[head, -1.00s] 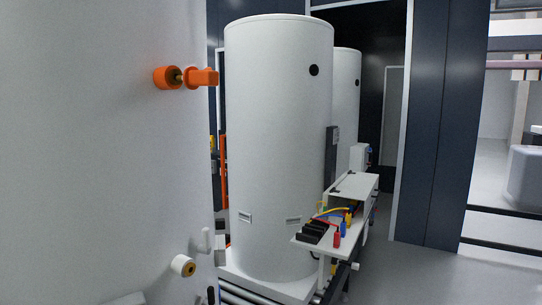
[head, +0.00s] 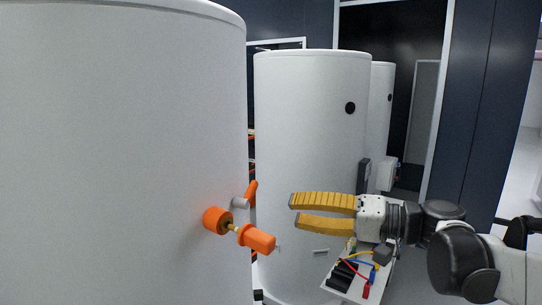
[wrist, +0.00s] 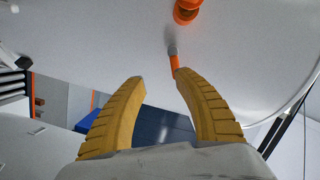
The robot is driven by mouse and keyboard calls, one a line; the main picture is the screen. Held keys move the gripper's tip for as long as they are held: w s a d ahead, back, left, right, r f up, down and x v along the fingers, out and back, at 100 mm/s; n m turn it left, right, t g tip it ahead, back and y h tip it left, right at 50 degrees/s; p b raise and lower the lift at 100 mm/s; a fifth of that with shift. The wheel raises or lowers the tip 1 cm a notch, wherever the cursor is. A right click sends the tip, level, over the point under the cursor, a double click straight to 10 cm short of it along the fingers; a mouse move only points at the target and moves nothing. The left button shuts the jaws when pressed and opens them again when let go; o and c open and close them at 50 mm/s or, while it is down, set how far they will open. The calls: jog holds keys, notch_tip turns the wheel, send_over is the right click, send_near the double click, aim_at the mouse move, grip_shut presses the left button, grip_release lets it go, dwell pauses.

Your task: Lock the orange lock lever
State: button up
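An orange lever (head: 251,190) on a grey round pivot (head: 239,202) sticks out from the side of the large white tank (head: 120,130). It tilts up and right in the head view. In the wrist view the lever (wrist: 174,63) shows close to the right fingertip; I cannot tell whether they touch. In front of it in the head view is an orange fitting with a round collar (head: 215,220), a brass stem and an orange cylindrical handle (head: 258,239). My gripper (head: 293,211) has yellow fingers, spread and empty, pointing left toward the tank. It also shows in the wrist view (wrist: 160,76).
A second white tank (head: 305,130) stands behind my gripper. A small bench (head: 335,285) with coloured plugs and cables is below my wrist. A dark panel wall (head: 480,110) stands at the right rear. Open air separates the fingers from the orange handle in the head view.

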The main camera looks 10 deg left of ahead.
aim_at(255, 190)
jog(key=shift+y, duration=0.5)
jog(key=w+a+r, duration=0.1)
jog(key=a, duration=0.2)
jog(key=a+r+p, duration=0.1)
jog(key=a, duration=0.3)
jog(key=w+a+p, duration=0.1)
jog(key=a, duration=0.3)
jog(key=shift+w+r, duration=0.3)
jog(key=shift+r, duration=0.1)
jog(key=shift+d, duration=0.1)
grip_shut()
